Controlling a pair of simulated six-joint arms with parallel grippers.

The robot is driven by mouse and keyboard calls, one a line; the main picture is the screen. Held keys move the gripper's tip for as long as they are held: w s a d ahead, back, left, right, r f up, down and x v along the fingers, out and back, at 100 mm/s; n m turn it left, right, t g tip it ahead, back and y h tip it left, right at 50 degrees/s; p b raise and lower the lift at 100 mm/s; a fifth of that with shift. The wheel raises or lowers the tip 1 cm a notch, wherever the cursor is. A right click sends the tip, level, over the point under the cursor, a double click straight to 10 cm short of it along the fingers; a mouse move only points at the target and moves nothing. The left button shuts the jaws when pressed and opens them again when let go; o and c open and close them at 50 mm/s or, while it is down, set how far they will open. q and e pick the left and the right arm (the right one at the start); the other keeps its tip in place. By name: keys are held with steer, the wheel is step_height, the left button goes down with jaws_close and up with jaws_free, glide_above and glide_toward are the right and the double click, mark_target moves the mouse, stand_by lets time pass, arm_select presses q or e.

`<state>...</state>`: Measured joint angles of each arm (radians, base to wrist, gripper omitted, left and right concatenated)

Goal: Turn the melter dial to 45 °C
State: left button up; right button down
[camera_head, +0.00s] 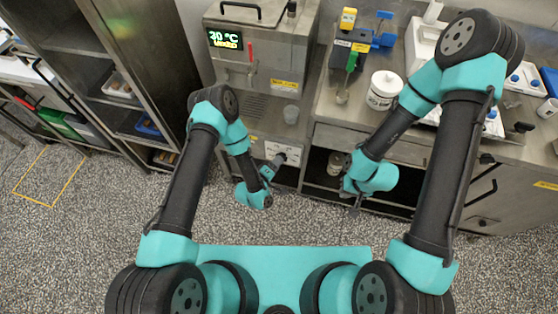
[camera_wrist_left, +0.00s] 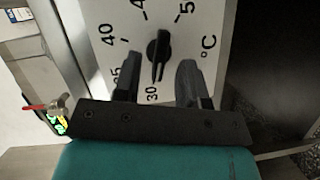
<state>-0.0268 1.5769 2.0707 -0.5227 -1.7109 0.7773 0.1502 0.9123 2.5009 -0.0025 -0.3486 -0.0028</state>
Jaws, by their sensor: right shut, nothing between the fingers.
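The melter (camera_head: 262,62) is a steel cabinet at the top middle of the head view. Its green display (camera_head: 225,39) reads 30 °C. The white dial plate (camera_wrist_left: 120,22) fills the upper middle of the left wrist view, with temperature numbers and °C. The black dial knob (camera_wrist_left: 158,52) stands nearly upright in that picture, one end toward the 30. My left gripper (camera_wrist_left: 160,62) is open, one finger on each side of the knob, with gaps showing. In the head view my left gripper (camera_head: 272,168) is at the plate and covers part of it. My right gripper (camera_head: 356,208) is shut and empty.
A white tub (camera_head: 384,90) and a yellow-green device (camera_head: 349,50) stand on the counter right of the melter. A jar (camera_head: 335,163) stands on the shelf below. The floor ahead is clear.

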arm_select(q)
steer(key=shift+x, duration=0.85)
steer(key=shift+c, duration=0.2)
jaws_close()
